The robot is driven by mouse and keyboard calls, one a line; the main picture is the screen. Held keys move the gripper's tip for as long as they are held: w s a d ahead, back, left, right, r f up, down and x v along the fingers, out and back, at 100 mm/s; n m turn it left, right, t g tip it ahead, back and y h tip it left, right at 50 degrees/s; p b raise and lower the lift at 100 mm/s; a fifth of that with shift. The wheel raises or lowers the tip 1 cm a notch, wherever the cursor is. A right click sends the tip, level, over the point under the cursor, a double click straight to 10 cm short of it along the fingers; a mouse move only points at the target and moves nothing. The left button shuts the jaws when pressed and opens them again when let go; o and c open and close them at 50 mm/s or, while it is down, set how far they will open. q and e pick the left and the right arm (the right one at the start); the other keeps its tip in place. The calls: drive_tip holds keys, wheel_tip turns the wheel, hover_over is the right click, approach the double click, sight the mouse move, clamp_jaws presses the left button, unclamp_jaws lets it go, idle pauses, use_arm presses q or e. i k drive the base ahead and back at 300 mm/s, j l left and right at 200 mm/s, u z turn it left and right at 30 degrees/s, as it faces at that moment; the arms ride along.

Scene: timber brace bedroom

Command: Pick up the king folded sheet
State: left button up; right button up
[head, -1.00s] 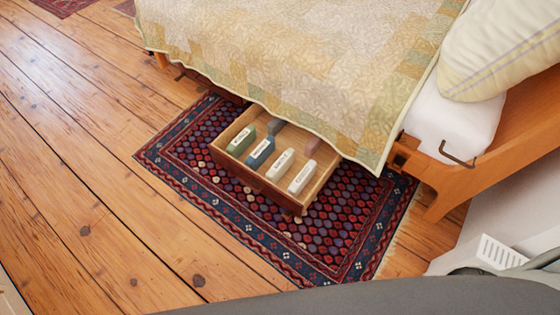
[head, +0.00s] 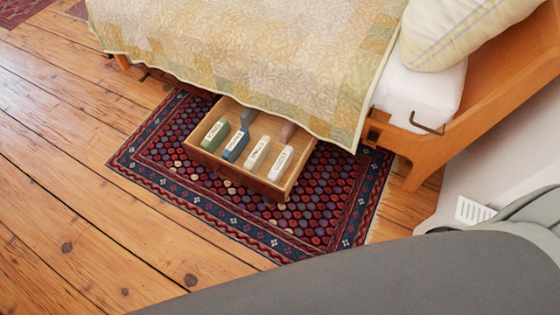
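Several folded sheets with white labels stand in an open wooden drawer (head: 233,177) that sticks out from under the bed. In the front row, from left to right, are a green one (head: 214,131), a blue one (head: 236,144), a cream one (head: 257,152) and a white one (head: 281,162). Behind them are a grey-blue one (head: 248,116) and a dusky pink one (head: 288,131), partly hidden. The label print is too small to read surely, so I cannot tell which is the king sheet. Neither of my grippers is in view.
The drawer is over a patterned red and blue rug (head: 330,205) on a plank floor (head: 70,190). A quilt (head: 260,50) hangs over the bed side above the drawer's back. The wooden bed frame (head: 500,100) stands at right. Floor at left is clear.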

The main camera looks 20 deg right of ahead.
sight(212, 141)
drive_tip(key=z, duration=0.25)
drive_tip(key=i+j+z, duration=0.2)
drive_tip(key=z, duration=0.2)
drive_tip(key=i+j+z, duration=0.15)
drive_tip(key=j+z, duration=0.2)
drive_tip(key=i+j+z, duration=0.1)
drive_tip(key=j+z, duration=0.15)
drive_tip(key=z, duration=0.15)
drive_tip(key=j+z, duration=0.35)
drive_tip(key=i+j, duration=0.05)
